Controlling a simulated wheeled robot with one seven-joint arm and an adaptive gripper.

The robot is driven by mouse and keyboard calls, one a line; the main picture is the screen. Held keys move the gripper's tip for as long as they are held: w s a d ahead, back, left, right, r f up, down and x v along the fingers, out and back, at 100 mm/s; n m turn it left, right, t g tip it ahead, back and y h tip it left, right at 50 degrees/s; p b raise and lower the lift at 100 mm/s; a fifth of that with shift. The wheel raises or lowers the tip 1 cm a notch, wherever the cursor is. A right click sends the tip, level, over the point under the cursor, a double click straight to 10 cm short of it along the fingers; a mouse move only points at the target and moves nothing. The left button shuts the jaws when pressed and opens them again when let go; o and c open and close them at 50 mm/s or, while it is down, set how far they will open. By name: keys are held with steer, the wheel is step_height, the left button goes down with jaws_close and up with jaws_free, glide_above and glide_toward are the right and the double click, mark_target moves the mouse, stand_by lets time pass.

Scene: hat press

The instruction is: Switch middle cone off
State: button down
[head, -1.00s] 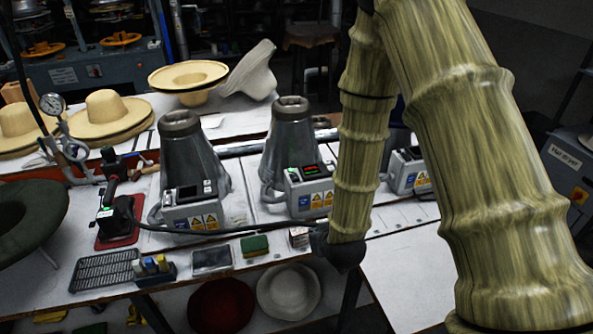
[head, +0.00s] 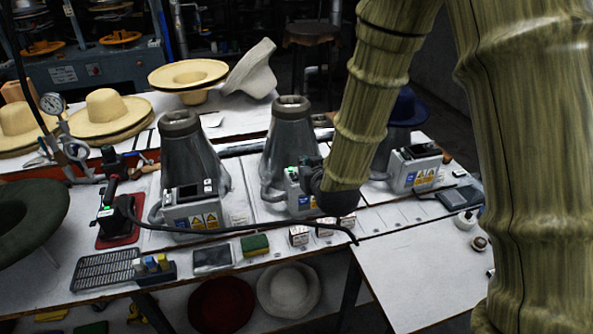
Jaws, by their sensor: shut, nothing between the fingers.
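The middle cone (head: 289,135) is a grey metal steamer with a small light control box (head: 298,201) at its front. A green light (head: 292,173) shows at the left of the box's top. My gripper (head: 313,175) is dark and small in the view, at the right part of this box, and it hides the box's display and right side. Its fingers look shut and empty; whether they touch the box I cannot tell. The left cone (head: 190,140) stands beside it, and the right cone's box (head: 416,172) is to the right.
A dark blue hat (head: 408,108) sits over the right cone. A black cable (head: 250,229) runs across the table front. A green sponge (head: 255,245), small boxes (head: 299,236) and a dark green hat (head: 30,215) lie nearby. My arm covers much of the right side.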

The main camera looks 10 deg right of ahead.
steer(key=shift+w, duration=0.1)
steer(key=p, duration=0.4)
glide_above(296, 178)
step_height(296, 178, down, 4)
steer(key=shift+r, duration=0.25)
steer(key=shift+f, duration=0.4)
steer(key=shift+s+f+p, duration=0.15)
steer(key=shift+f+p, duration=0.35)
steer(key=shift+f, duration=0.4)
steer(key=shift+s+f+p, duration=0.1)
steer(key=shift+f+p, duration=0.4)
steer(key=shift+f, duration=0.35)
